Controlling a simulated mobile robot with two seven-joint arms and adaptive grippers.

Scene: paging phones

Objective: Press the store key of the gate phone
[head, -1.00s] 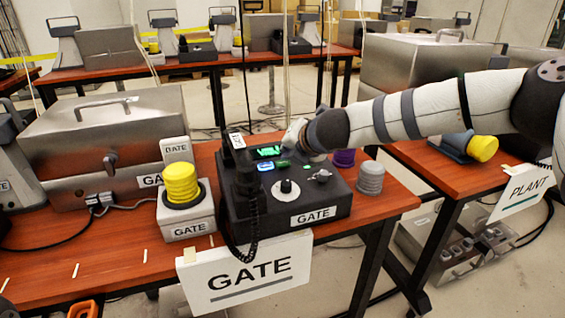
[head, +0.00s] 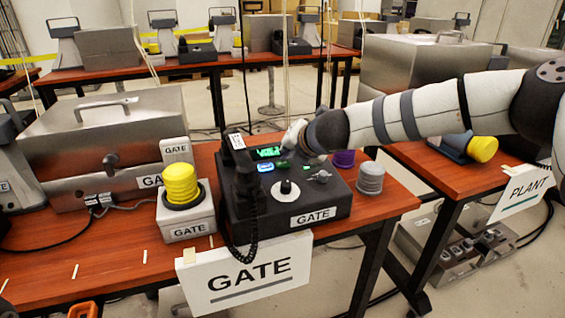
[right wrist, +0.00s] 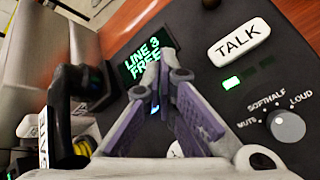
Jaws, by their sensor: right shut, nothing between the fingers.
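The gate phone (head: 330,196) is a dark box labelled GATE on the red-brown table, with a black handset (head: 248,185) on its left side. Its lit green display (right wrist: 150,60) reads LINE 3 FREE in the right wrist view. A white TALK key (right wrist: 239,41) and a volume knob (right wrist: 287,126) are on its face. A key marked store cannot be made out; my fingers cover part of the panel. My right gripper (right wrist: 163,72) is shut and empty, its tips over the display's lower edge; contact cannot be told. It also shows above the phone's back (head: 296,138). My left gripper is not in view.
A GATE sign (head: 247,275) hangs in front. The plant table (head: 430,160) is at right.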

